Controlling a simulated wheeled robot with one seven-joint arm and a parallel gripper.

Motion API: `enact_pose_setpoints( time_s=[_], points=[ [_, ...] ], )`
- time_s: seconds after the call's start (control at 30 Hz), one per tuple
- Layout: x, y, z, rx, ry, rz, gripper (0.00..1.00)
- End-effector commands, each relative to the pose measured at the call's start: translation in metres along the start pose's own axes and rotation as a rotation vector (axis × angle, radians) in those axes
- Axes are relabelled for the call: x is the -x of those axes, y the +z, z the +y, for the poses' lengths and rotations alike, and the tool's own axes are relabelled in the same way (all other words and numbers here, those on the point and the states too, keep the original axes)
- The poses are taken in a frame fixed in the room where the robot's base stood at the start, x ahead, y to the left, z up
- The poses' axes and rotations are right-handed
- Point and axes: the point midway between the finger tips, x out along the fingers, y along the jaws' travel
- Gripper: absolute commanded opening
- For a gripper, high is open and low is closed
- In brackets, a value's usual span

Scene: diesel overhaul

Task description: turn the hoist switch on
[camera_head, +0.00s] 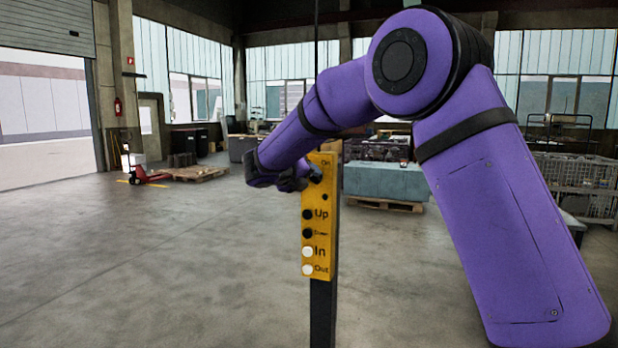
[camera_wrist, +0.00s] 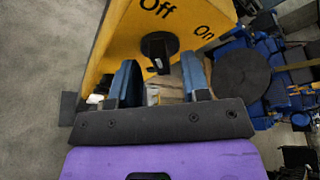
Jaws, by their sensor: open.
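The hoist control box (camera_head: 322,236) is a yellow panel on a dark upright post. My gripper (camera_wrist: 160,68) is open. Its two blue-grey fingers stand either side of the knob's lower end, with gaps visible; whether they touch it cannot be told. In the head view my gripper (camera_head: 312,174) is at the box's upper part and hides the switch.
A grey-blue block (camera_head: 385,181) on a pallet stands behind the post. A red pallet jack (camera_head: 146,175) and wooden pallet (camera_head: 197,173) are at the back left. Wire cages (camera_head: 578,185) stand at the right. The floor on the left is clear.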

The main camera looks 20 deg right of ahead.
Motion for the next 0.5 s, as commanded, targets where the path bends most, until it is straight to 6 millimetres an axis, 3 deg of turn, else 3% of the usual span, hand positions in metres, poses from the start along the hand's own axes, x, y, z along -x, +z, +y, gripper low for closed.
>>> enact_pose_setpoints(
  time_s=[0.37,0.5],
  points=[
    [-0.006,-0.0001,-0.0003,-0.001,0.001,0.0,0.43],
    [-0.0059,-0.0001,-0.0003,-0.001,0.0,0.0,0.13]
  ],
)
